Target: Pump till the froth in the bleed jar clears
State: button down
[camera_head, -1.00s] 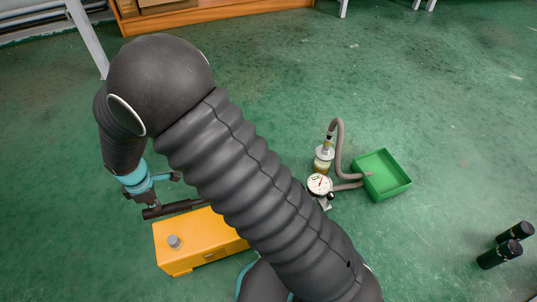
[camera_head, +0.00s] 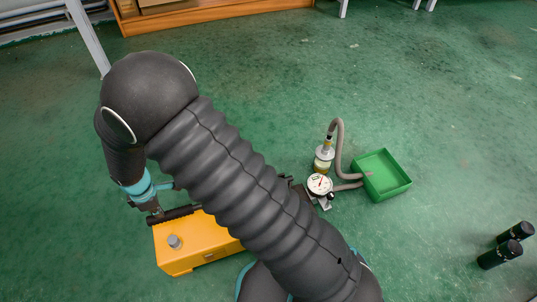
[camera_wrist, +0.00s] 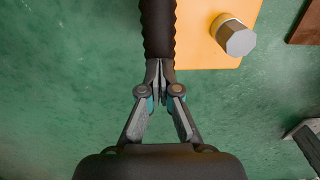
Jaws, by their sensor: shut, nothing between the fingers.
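The yellow pump tank (camera_head: 190,248) stands on the floor, partly behind my arm. Its black lever grip (camera_head: 181,212) lies along the tank's far edge; it also shows in the wrist view (camera_wrist: 158,28). My gripper (camera_wrist: 160,72) is shut with nothing between its fingers; the fingertips are at the near end of the grip, and I cannot tell whether they touch it. In the head view my gripper (camera_head: 154,212) is at the grip's left end. The bleed jar (camera_head: 324,160) holds yellowish fluid; its froth is too small to judge. A round dial gauge (camera_head: 319,185) stands before it.
A grey hose (camera_head: 340,140) runs from the jar's top to a green tray (camera_head: 385,188). Two black cylinders (camera_head: 508,244) are at the right. A wooden shelf (camera_head: 210,14) is at the back. The floor between is mostly clear.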

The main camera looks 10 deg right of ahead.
jog(key=shift+f, duration=0.6)
jog(key=r+p, duration=0.1)
jog(key=r, duration=0.1)
jog(key=r+p, duration=0.2)
jog(key=r, duration=0.1)
jog(key=r+p, duration=0.1)
jog(key=r, duration=0.1)
jog(key=shift+d+r+p, duration=0.15)
jog(key=shift+d+p, duration=0.15)
jog(key=shift+d, duration=0.05)
notch_tip(320, 180, up, 8)
jog(key=d+p, duration=0.2)
jog(key=p, duration=0.2)
jog(key=shift+w+p, duration=0.15)
jog(key=shift+p, duration=0.15)
jog(key=shift+f, duration=0.2)
jog(key=shift+a+f+b, duration=0.25)
jog(key=shift+f+b, duration=0.4)
jog(key=shift+f, duration=0.3)
jog(key=shift+a+f+b, duration=0.25)
jog(key=shift+f+b, duration=0.4)
jog(key=shift+f, duration=0.3)
jog(key=shift+a+f+b, duration=0.25)
jog(key=shift+f+b, duration=0.4)
jog(key=shift+f, duration=0.4)
